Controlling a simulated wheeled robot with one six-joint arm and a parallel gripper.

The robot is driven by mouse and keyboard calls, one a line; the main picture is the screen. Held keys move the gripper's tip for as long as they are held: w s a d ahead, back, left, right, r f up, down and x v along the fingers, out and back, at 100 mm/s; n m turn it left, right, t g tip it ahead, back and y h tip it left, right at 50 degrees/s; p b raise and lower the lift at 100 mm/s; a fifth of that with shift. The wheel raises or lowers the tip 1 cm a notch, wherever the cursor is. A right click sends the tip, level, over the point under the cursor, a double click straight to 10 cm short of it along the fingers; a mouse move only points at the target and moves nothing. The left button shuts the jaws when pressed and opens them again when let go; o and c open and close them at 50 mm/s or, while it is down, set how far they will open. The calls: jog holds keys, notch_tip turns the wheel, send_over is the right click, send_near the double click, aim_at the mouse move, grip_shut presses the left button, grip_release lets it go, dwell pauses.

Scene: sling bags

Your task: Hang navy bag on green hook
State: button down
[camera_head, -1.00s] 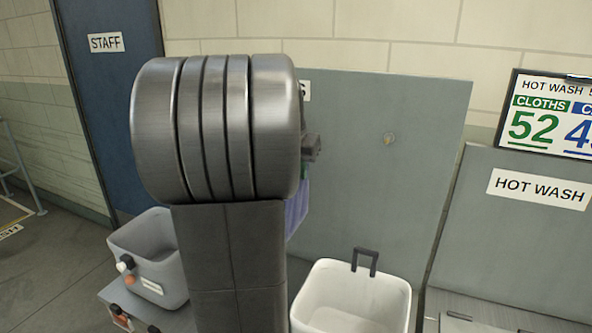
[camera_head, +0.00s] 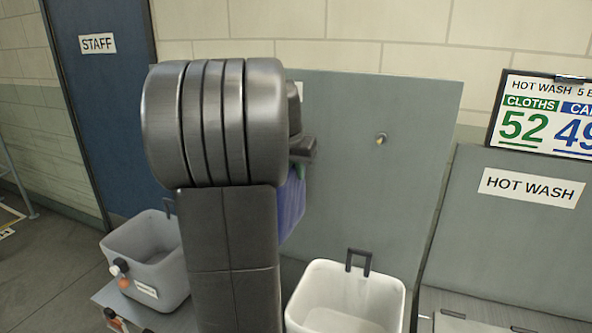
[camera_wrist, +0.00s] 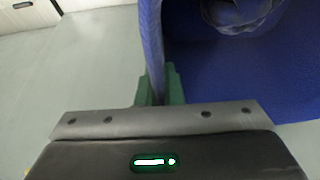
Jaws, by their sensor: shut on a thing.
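The navy bag (camera_head: 291,205) shows in the head view as a blue strip right of my arm, which hides most of it. In the wrist view the bag (camera_wrist: 245,80) fills the right side, and its blue strap (camera_wrist: 150,45) runs down between the two green fingertips of my gripper (camera_wrist: 158,86). My gripper is shut on the strap, and the bag is held up in front of the grey panel. In the head view my gripper (camera_head: 301,168) is mostly hidden behind my arm. I see no green hook; my arm covers part of the panel.
A grey upright panel (camera_head: 345,200) stands behind, with a small brassy peg (camera_head: 381,139) on it. A white bin (camera_head: 302,322) stands below right and a grey bin (camera_head: 128,262) below left. A HOT WASH panel (camera_head: 470,240) is at the right.

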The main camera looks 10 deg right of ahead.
jog(key=c, duration=1.5)
grip_release()
jog(key=b+v, duration=0.1)
jog(key=v, duration=1.3)
jog(key=shift+b, duration=0.35)
jog(key=shift+f, duration=0.15)
jog(key=p+x, duration=0.1)
jog(key=x, duration=1.1)
jog(key=shift+f+p, duration=0.35)
jog(key=shift+f, duration=0.1)
